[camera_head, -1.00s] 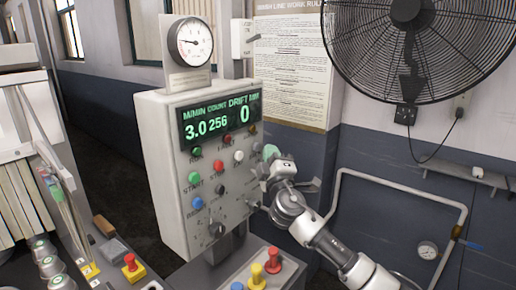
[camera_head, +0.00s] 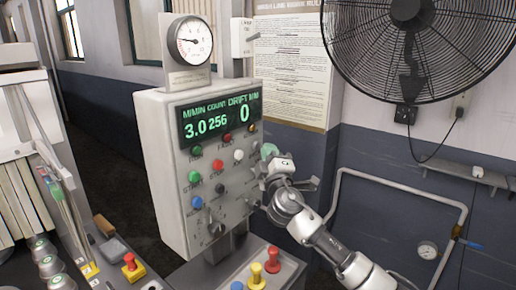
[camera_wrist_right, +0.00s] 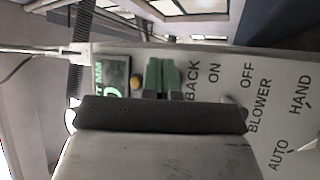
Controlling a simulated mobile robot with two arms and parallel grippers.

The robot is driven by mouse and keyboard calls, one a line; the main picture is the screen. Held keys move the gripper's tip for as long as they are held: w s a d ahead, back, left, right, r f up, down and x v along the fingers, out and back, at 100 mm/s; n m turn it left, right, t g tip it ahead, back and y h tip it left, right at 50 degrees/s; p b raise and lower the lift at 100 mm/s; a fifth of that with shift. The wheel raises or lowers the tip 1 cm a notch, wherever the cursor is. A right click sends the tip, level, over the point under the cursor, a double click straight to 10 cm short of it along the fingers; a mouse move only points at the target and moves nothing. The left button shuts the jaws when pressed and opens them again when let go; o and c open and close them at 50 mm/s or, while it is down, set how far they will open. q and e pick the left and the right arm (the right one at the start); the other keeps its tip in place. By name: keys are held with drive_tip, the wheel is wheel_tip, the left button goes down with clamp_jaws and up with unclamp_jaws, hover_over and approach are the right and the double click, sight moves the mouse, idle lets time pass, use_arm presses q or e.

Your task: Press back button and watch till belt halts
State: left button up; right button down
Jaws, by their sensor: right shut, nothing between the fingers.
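The control panel (camera_head: 172,150) stands mid-view, its display (camera_head: 218,118) reading 3.0, 256 and 0. Whether the fingers touch or press the button cannot be told. No moving belt can be made out. My left gripper is not in view.
Other buttons and knobs, such as the red button (camera_head: 218,164) and the blue button (camera_head: 197,202), are close by on the panel. Colored knobs (camera_head: 256,276) stand on a box below. A fan (camera_head: 405,60) and a pipe (camera_head: 400,182) are on the right wall.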

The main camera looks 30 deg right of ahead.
drive_tip(key=shift+w+a, duration=0.1)
drive_tip(key=shift+w, duration=0.15)
drive_tip(key=shift+w+a+b, duration=0.15)
drive_tip(key=shift+w+b, duration=0.15)
drive_tip(key=shift+w, duration=0.05)
idle(0.7)
drive_tip(key=shift+s, duration=0.1)
drive_tip(key=shift+s+d, duration=0.3)
drive_tip(key=shift+s, duration=0.4)
drive_tip(key=s, duration=0.1)
drive_tip(key=s+d, duration=0.1)
drive_tip(key=s, duration=0.1)
drive_tip(key=s+d, duration=0.1)
drive_tip(key=shift+s, duration=0.3)
idle(0.9)
